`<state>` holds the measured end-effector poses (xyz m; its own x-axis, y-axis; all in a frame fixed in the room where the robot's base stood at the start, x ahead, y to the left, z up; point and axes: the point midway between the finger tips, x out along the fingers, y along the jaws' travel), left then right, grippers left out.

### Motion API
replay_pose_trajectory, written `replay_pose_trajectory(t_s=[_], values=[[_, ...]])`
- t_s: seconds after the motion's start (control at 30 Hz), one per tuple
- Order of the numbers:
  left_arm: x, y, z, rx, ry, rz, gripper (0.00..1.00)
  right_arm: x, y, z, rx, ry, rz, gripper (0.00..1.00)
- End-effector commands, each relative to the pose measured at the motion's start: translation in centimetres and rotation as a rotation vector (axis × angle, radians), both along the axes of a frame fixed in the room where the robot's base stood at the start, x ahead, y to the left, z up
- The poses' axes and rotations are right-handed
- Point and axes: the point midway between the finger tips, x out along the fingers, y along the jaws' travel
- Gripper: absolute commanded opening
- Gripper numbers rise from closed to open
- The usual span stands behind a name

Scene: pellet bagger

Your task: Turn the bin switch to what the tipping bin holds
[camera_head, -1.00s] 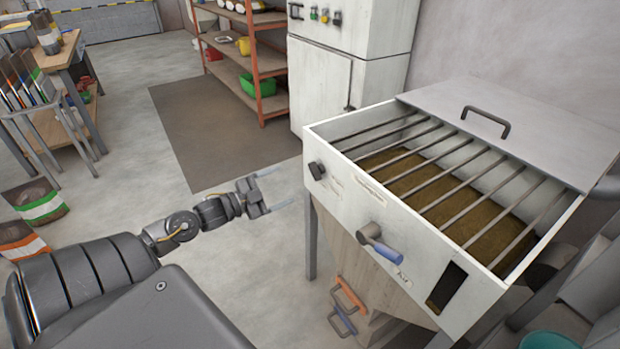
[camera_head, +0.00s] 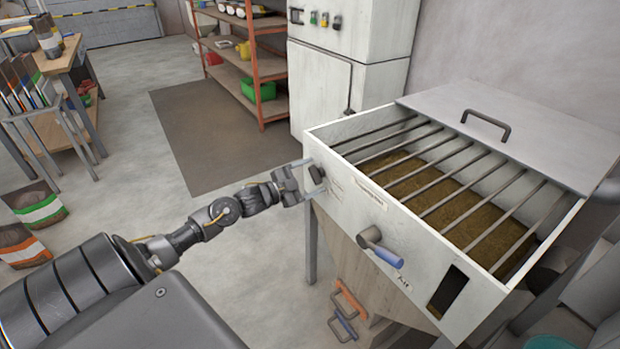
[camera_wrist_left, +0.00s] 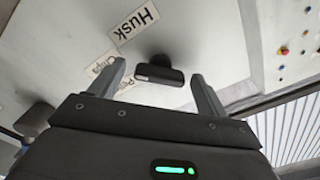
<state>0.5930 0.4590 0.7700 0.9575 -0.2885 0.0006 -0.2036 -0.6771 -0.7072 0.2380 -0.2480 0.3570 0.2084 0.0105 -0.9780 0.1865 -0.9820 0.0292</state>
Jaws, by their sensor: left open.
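The tipping bin (camera_head: 345,207) is a pale, open-topped box under dark bars, holding a layer of brown, grainy material (camera_head: 480,222). The bin switch (camera_head: 317,176) is a small black knob at the left end of its front face. In the left wrist view the switch (camera_wrist_left: 160,73) shows near labels: "Husk" (camera_wrist_left: 133,22) reads clearly, while two smaller ones are partly hidden or hard to read. My left gripper (camera_head: 312,176) is open at the switch; its fingers stand on either side of the knob, and I cannot tell whether they touch it. My right gripper is not in view.
A lever with a blue grip (camera_head: 380,248) sticks out of the bin front, right of the switch. A grey lid with a handle (camera_head: 487,124) covers the bin's back. A white cabinet (camera_head: 350,80) stands behind.

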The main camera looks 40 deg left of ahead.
Motion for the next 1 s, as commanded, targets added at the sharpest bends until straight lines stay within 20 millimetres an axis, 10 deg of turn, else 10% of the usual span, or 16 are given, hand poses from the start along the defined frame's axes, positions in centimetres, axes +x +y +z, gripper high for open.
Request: replay_pose_trajectory(t_s=[0.17, 0.5, 1.0], values=[[0.0, -0.01, -0.02, 0.0, 0.0, 0.0, 0.76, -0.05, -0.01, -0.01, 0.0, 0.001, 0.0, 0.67], [-0.02, 0.01, -0.04, 0.0, 0.001, 0.0, 0.33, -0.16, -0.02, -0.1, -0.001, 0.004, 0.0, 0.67], [-0.05, 0.04, -0.11, 0.141, -0.041, 0.0, 0.32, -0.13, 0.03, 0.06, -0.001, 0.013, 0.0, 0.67]])
